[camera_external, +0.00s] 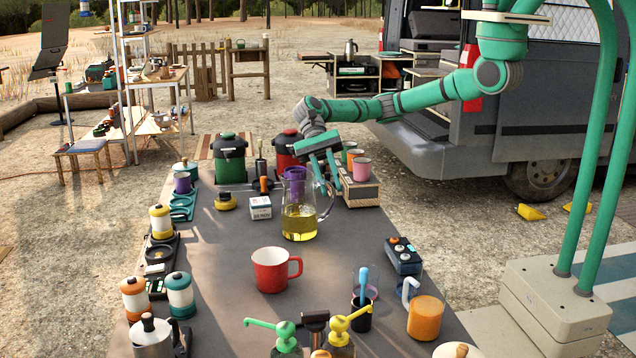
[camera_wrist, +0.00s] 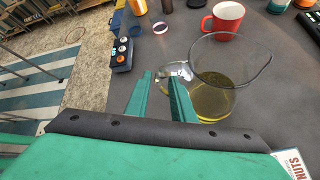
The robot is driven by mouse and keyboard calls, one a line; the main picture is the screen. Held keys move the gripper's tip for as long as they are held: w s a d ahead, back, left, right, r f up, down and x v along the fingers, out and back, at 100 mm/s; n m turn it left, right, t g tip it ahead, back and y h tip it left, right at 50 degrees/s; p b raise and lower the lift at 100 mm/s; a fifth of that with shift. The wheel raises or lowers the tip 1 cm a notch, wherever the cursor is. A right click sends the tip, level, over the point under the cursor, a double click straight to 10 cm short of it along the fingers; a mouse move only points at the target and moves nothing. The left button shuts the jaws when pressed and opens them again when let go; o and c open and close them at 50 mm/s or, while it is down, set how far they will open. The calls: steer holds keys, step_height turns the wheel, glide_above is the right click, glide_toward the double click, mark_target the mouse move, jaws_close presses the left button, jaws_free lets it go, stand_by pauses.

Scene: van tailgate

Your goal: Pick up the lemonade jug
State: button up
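The lemonade jug (camera_external: 299,222) is clear glass with yellow liquid in its lower part. It stands upright on the dark table, its handle on the right. A purple shape shows in or behind its upper part. My gripper (camera_external: 336,183) is beside the handle, fingers pointing down. In the wrist view the jug (camera_wrist: 214,104) lies just right of my gripper (camera_wrist: 160,76). The two green fingers are apart with a gap between them, and the glass handle is close to their tips. I cannot tell whether the handle lies between them or is touched.
A wooden box with cups (camera_external: 361,193) stands close behind my gripper. A white carton (camera_external: 260,208) is left of the jug, and a red mug (camera_external: 271,270) is in front. A dark control box (camera_external: 403,256) sits at the right edge. Table around the mug is clear.

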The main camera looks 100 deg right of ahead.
steer(key=shift+x, duration=1.5)
jaws_close()
steer(key=shift+r, duration=0.1)
